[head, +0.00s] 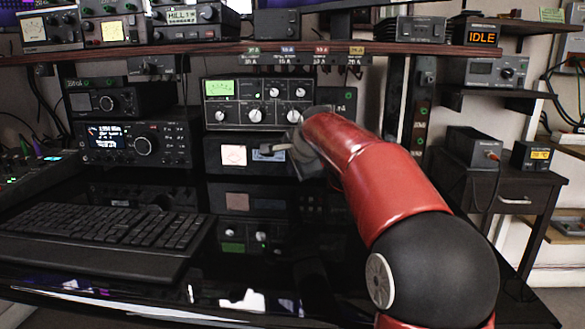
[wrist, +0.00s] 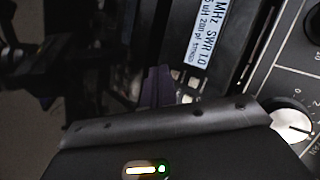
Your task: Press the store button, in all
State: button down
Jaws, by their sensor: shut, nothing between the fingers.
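A black tuner unit (head: 212,156) in the middle of the rack has a lit meter (head: 234,155) and a small blue display (head: 262,155). In the wrist view its display (wrist: 208,42) is sideways and shows MHz, SWR 1.0, uH and pF; the last small word is hard to read. My gripper (head: 272,148) is shut and empty, in front of the tuner's face at the display. In the wrist view its fingers (wrist: 158,84) point at the dark face beside the display; contact cannot be told. I cannot make out the store button; my gripper and arm cover that part.
A unit with a green meter (head: 219,88) and several white knobs sits directly above; one knob (wrist: 292,125) is close in the wrist view. A keyboard (head: 90,232) lies at the left. An IDLE sign (head: 482,35) is lit on the right shelf.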

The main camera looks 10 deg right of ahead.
jog(key=shift+s, duration=0.15)
jog(key=shift+s+a+b, duration=0.25)
jog(key=shift+s+b, duration=0.2)
jog(key=shift+s, duration=0.35)
jog(key=shift+s+a+b, duration=0.3)
jog(key=shift+s+b, duration=0.1)
jog(key=shift+s, duration=0.35)
jog(key=shift+s+a+b, duration=0.25)
jog(key=shift+s+b, duration=0.2)
jog(key=shift+s, duration=0.35)
jog(key=shift+r, duration=0.15)
